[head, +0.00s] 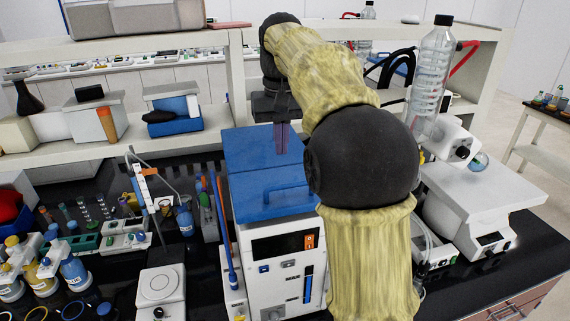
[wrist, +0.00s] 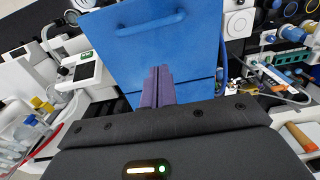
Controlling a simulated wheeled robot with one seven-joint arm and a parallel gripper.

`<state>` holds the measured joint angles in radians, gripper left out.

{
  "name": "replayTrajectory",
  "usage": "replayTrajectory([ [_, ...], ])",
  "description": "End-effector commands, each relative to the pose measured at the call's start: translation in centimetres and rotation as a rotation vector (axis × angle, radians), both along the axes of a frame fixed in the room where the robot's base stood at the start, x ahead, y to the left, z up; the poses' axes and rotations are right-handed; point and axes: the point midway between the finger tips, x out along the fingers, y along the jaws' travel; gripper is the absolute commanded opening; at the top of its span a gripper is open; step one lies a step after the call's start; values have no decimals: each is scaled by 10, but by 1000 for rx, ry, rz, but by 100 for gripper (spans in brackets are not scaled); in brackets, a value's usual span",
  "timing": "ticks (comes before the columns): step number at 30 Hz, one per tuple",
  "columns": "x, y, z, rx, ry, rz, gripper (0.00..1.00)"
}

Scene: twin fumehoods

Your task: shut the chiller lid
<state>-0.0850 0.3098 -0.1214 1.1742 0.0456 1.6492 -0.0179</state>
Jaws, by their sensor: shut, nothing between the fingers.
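The chiller (head: 285,262) is a white box with a control panel on its front and a blue top, standing on the black bench. Its blue lid (head: 258,188) carries a blue bar handle (head: 290,192) and appears to lie flat over the box, with no opening visible. The lid (wrist: 190,50) and its handle (wrist: 150,24) also show in the wrist view. My gripper (head: 282,150) is shut and empty, its purple fingers pointing down at the rear part of the blue top. Whether the fingertips touch it I cannot tell. My arm hides the chiller's right side.
A stirrer plate (head: 160,290) and a blue stick-like tool (head: 225,240) are left of the chiller. A clear bottle (head: 431,75) and a white instrument (head: 480,200) are at right. A white shelf (head: 140,155) runs behind.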

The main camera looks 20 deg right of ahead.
Motion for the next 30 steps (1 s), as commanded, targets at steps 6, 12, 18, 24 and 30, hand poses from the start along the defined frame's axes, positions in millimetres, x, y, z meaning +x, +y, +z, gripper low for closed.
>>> replayTrajectory([
  [6,-12,0,-18,0,1,1,0],
  [12,-24,1,-30,0,1,1,0],
  [18,-29,1,-36,-1,1,1,0],
  [24,-29,1,-36,0,0,1,0],
  [30,-29,2,-38,0,-6,4,0],
])
